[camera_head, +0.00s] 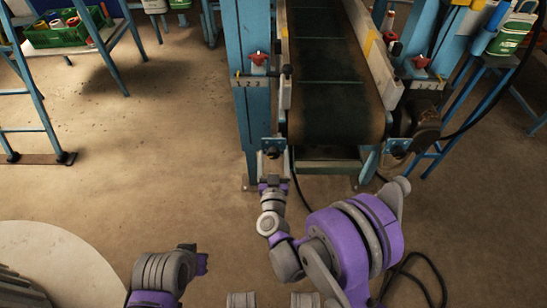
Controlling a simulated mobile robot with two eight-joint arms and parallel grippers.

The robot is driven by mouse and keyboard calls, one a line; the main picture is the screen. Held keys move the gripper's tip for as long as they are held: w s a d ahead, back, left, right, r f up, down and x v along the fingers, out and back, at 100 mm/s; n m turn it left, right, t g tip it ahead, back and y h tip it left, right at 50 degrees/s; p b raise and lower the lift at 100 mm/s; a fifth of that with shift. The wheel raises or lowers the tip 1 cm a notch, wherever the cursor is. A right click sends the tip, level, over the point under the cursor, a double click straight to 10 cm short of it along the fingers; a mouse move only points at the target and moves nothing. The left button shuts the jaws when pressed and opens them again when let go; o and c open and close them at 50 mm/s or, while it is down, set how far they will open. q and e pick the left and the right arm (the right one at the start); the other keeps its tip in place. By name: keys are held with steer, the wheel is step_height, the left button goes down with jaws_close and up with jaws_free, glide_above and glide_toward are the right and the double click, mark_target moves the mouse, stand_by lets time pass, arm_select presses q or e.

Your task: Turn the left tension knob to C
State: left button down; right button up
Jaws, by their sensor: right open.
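The left tension knob (259,58) is red and sits on the blue post at the left side of the conveyor. A pale scale plate (249,82) with small dark marks lies just below it; I cannot read the marks or the knob's setting for sure. My right gripper (272,164) is open and points away from me at the foot of the left post. It is well below the left knob in the picture, apart from it. Of my left arm, only a grey and purple part shows at the bottom left; its gripper is out of view.
The conveyor belt (331,95) runs away from me between side rails. A second red knob (420,62) is on its right side. A green crate (66,31) stands on a table at the far left. A dark cable lies at the lower right. The left floor is mostly clear.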

jaws_close()
stand_by(0.4)
